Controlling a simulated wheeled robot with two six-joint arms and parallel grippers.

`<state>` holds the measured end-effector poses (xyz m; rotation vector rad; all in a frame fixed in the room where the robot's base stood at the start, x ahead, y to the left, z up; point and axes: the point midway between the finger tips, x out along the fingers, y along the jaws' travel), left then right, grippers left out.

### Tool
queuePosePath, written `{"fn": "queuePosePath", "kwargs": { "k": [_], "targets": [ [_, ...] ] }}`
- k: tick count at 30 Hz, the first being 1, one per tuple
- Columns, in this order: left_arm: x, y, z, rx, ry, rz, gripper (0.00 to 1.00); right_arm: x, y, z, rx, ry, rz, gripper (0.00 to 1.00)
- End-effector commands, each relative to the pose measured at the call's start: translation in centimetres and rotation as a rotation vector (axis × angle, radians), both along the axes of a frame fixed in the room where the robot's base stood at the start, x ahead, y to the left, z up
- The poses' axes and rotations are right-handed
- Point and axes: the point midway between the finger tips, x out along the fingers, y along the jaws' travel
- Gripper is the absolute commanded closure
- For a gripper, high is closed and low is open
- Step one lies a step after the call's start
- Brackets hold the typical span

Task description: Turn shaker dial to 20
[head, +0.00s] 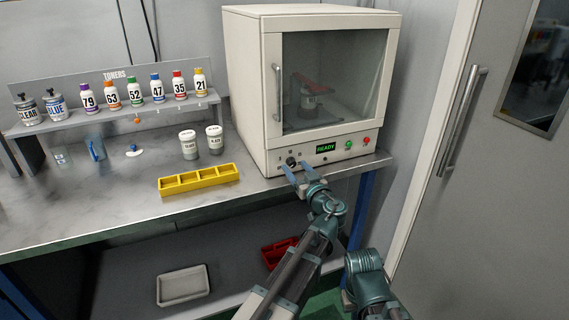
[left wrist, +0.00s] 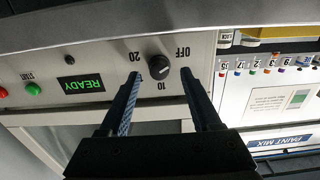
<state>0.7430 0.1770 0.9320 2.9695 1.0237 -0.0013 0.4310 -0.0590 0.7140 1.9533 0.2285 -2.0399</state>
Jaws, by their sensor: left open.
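The shaker (head: 248,95) is a cream cabinet with a glass door on the bench. Its black dial (head: 291,161) is low on the front panel, left of the green READY display (head: 326,148). In the left wrist view, the dial (left wrist: 159,67) appears upside down among the labels OFF, 10 and 20. I cannot tell clearly where its pointer points. My left gripper (head: 294,170) is open and empty in front of the panel. In the left wrist view its fingers (left wrist: 161,80) are on either side of the dial, apart from it. My right gripper does not show.
A yellow tray (head: 199,180) and two white-lidded jars (head: 189,145) stand left of the shaker. A toner rack (head: 110,119) with several bottles is behind. Green and red buttons (head: 367,141) are on the panel's right. A grey door (head: 510,170) is at right.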

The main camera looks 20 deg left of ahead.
Motion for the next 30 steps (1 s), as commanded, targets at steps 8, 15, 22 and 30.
{"fn": "queuePosePath", "kwargs": {
  "k": [8,15,22,30],
  "targets": [
    [0.72,-0.14,0.00,0.000,0.000,-0.002,0.35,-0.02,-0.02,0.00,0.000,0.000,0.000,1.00],
    [0.69,-0.13,0.00,0.000,0.000,-0.002,0.57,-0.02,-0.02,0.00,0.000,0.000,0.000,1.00],
    [0.69,-0.13,0.00,0.000,0.000,-0.001,0.98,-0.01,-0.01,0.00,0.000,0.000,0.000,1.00],
    [0.68,-0.14,0.00,0.006,0.005,-0.001,1.00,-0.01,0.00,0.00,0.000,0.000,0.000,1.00]
  ]
}}
